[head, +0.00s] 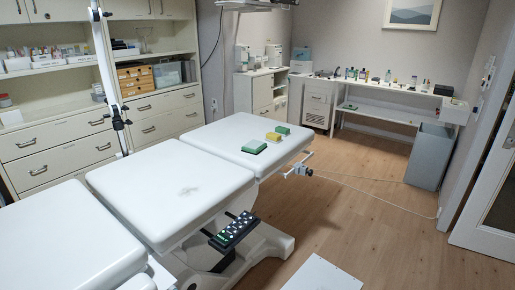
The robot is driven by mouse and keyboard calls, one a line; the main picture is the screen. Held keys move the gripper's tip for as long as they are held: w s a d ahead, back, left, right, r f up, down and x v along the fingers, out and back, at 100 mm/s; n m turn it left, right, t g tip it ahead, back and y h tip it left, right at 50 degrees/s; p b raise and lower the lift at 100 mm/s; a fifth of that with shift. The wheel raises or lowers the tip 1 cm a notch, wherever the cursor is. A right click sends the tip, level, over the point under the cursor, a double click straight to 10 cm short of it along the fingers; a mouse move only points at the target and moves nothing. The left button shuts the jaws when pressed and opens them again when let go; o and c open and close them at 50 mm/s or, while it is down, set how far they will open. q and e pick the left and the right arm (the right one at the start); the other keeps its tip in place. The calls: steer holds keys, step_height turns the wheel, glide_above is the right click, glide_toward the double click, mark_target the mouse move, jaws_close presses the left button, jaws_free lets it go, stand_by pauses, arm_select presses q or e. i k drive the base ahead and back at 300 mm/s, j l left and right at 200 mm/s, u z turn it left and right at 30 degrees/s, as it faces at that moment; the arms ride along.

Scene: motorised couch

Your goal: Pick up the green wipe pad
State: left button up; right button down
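Two green items lie on the far section of the white couch (225,135). A larger, flat green pad (254,147) lies nearer. A smaller green block (282,129) lies farther back, near the couch's far right edge. I cannot tell for certain which of the two is the wipe pad. A small yellow block (273,136) lies between them, apart from the larger pad. Neither of my grippers is in view.
A control panel with buttons (235,229) sticks out from the couch's right side. A metal fitting (300,171) juts from its far right edge. A pole (107,75) rises at the left before drawers (60,140). Wooden floor (370,215) is open at the right.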

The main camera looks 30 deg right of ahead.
mark_target(284, 131)
steer(key=z, duration=3.65)
steer(key=i+l+z, duration=0.1)
steer(key=z, duration=0.25)
steer(key=i+z, duration=0.3)
steer(key=i+u, duration=0.35)
steer(key=i+j+u, duration=0.1)
steer(key=u, duration=0.3)
steer(key=i+l+u, duration=0.15)
steer(key=i+u, duration=0.2)
steer(key=i+j+u, duration=0.1)
steer(key=i+u, duration=0.25)
steer(key=i, duration=0.25)
steer(key=i+l+u, duration=0.1)
steer(key=i+u, duration=0.25)
steer(key=i, duration=0.2)
steer(key=i+u, duration=0.25)
steer(key=i, duration=0.4)
steer(key=i+l+u, duration=0.1)
steer(key=i+u, duration=0.15)
steer(key=i, duration=0.35)
